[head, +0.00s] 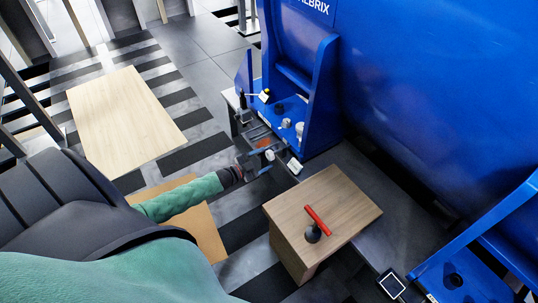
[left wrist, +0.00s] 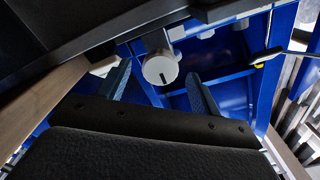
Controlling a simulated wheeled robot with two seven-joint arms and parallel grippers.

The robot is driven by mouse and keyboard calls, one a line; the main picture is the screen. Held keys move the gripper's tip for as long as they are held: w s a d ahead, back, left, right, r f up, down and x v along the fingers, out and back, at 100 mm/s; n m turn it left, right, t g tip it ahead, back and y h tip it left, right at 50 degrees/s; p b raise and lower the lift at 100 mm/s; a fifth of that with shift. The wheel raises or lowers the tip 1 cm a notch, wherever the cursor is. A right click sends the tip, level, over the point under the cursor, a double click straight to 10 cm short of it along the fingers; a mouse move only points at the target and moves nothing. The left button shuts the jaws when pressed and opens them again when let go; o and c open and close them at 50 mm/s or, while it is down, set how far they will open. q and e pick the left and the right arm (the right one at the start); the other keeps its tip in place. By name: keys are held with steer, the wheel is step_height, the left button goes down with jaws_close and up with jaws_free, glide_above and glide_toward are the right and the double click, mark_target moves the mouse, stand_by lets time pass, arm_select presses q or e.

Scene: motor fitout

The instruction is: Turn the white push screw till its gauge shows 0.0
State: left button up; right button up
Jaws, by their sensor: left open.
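The white push screw (left wrist: 160,68) shows in the left wrist view as a round white head with a dark slot mark. In the head view a small white round end (head: 270,155) shows at my left gripper (head: 258,161). My left gripper is open, and in the left wrist view its two fingers (left wrist: 158,76) stand on either side of the screw head, with visible room at the right finger. A small white-faced box (head: 295,166), perhaps the gauge, sits just right of the gripper; its reading is too small to tell. My right gripper is not in view.
The blue motor housing (head: 430,90) fills the right side, with a blue bracket (head: 318,95) behind the gripper. A wooden block (head: 345,200) with a red-handled tool (head: 318,220) stands in front. A pale wooden table (head: 125,120) is at left. A dark-screened device (head: 391,284) is bottom right.

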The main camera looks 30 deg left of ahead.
arm_select(q)
steer(key=shift+s+a, duration=0.25)
steer(key=shift+s, duration=0.3)
steer(key=shift+s+a, duration=0.25)
steer(key=shift+s, duration=0.35)
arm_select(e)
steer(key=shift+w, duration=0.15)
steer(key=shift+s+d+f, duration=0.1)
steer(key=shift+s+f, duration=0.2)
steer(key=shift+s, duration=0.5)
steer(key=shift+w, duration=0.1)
